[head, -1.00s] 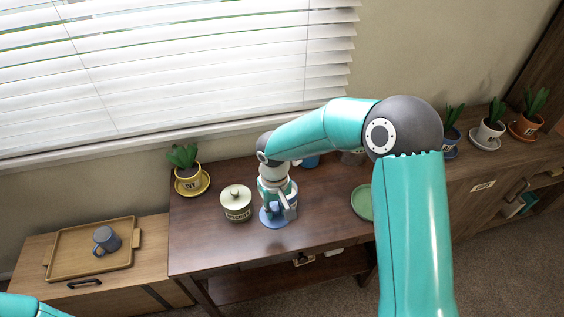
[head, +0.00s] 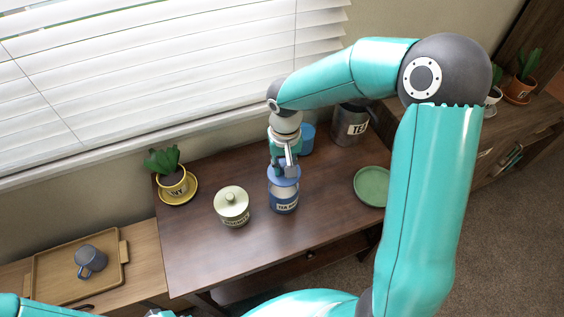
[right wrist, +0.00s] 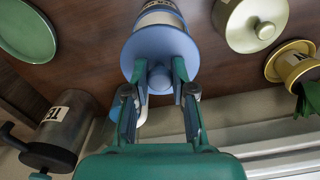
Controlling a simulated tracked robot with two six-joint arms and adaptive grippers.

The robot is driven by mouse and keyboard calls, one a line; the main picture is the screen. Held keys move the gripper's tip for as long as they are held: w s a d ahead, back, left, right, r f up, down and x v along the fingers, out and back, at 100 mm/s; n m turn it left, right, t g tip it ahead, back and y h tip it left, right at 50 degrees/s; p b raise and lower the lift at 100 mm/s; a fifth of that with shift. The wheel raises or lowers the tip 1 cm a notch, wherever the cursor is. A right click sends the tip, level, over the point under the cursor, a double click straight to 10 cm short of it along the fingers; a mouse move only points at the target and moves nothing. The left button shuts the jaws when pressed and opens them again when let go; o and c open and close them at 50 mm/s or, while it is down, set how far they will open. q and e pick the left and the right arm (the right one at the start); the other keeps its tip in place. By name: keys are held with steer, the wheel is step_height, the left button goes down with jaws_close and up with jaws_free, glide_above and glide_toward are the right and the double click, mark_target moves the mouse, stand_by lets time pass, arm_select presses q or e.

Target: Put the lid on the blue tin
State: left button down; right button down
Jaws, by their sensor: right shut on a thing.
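The blue tin (head: 284,204) stands upright on the dark desk, with a pale label on its front. My right gripper (head: 284,167) is shut on the knob of the blue lid (head: 293,181) and holds it level over the tin's mouth. In the right wrist view the lid (right wrist: 148,45) covers the tin's top, and the tin's label (right wrist: 160,6) shows beyond it. I cannot tell whether the lid touches the rim.
A pale green lidded jar (head: 232,207) stands close left of the tin. A blue container (head: 307,139) and a metal tea pot (head: 349,126) are behind it. A green plate (head: 371,186) lies right. A potted plant (head: 172,181) is at the back left. The front desk is clear.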

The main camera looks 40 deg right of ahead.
step_height(320, 180, down, 4)
steer(key=shift+r+b, duration=0.1)
steer(key=shift+b, duration=1.05)
steer(key=shift+f+b, duration=0.7)
steer(key=shift+f, duration=0.05)
steer(key=shift+r, duration=0.1)
steer(key=shift+f+b, duration=0.2)
steer(key=shift+b, duration=0.55)
stand_by(0.9)
stand_by(0.3)
steer(key=shift+c, duration=2)
jaws_free()
steer(key=shift+r, duration=0.15)
